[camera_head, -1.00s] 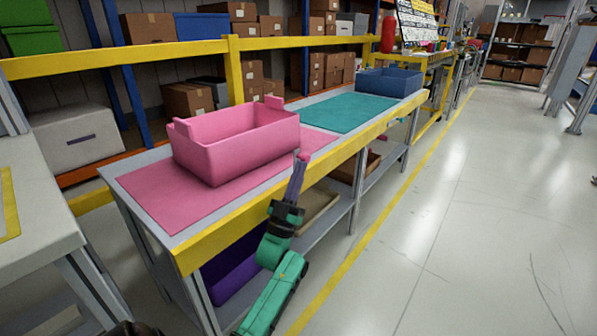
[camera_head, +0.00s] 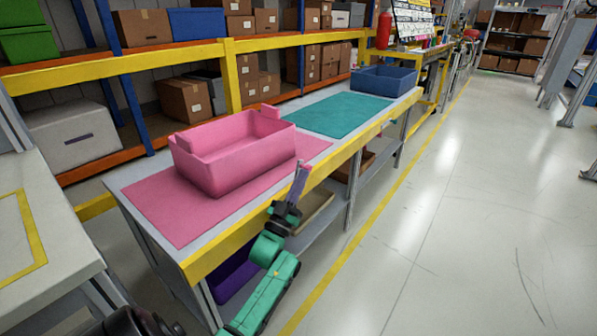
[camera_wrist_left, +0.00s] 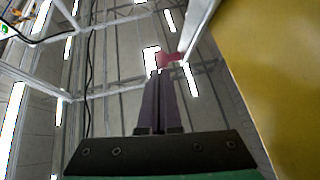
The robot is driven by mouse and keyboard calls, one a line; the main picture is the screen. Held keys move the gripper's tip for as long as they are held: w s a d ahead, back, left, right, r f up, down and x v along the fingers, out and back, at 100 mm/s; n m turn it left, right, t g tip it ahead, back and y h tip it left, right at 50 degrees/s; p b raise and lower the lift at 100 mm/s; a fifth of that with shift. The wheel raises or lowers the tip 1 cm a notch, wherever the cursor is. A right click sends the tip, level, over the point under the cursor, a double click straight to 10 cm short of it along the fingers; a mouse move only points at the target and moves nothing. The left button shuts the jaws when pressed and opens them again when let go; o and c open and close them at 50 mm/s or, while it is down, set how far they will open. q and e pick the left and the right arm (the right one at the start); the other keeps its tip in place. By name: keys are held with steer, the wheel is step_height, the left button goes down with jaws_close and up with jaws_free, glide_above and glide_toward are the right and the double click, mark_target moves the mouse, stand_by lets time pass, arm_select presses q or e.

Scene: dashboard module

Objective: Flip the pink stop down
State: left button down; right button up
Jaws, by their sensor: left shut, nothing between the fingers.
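The pink stop (camera_wrist_left: 168,58) shows in the left wrist view as a small pink piece sticking out beside the table's edge, just beyond my fingertips and slightly right of them. Whether they touch it I cannot tell. My left gripper (camera_head: 304,168), with purple fingers, points up at the yellow front edge of the workbench (camera_head: 240,237). In the left wrist view its fingers (camera_wrist_left: 158,75) are together and empty. My right gripper is not in view.
A pink bin (camera_head: 240,165) stands on a pink mat (camera_head: 160,205) on the bench. A teal mat (camera_head: 340,114) and a blue bin (camera_head: 386,80) lie farther back. A lower shelf (camera_head: 320,225) holds trays. The floor at right is clear.

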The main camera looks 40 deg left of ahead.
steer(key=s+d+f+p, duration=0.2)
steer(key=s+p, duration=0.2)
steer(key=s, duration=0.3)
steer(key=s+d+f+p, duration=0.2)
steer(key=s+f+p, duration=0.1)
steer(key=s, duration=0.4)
arm_select(q)
steer(key=w+f+m+g+h+p, duration=0.1)
steer(key=w+f+g+p, duration=0.4)
steer(key=w+g+p, duration=0.4)
steer(key=shift+w+f+m+g+h+p, duration=0.15)
steer(key=shift+f+m+g+h+p, duration=0.45)
steer(key=shift+g, duration=1.5)
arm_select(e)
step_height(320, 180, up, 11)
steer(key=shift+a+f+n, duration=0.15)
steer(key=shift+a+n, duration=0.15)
arm_select(q)
steer(key=shift+a+r+n, duration=0.1)
steer(key=shift+r+n, duration=0.1)
steer(key=shift+n, duration=0.1)
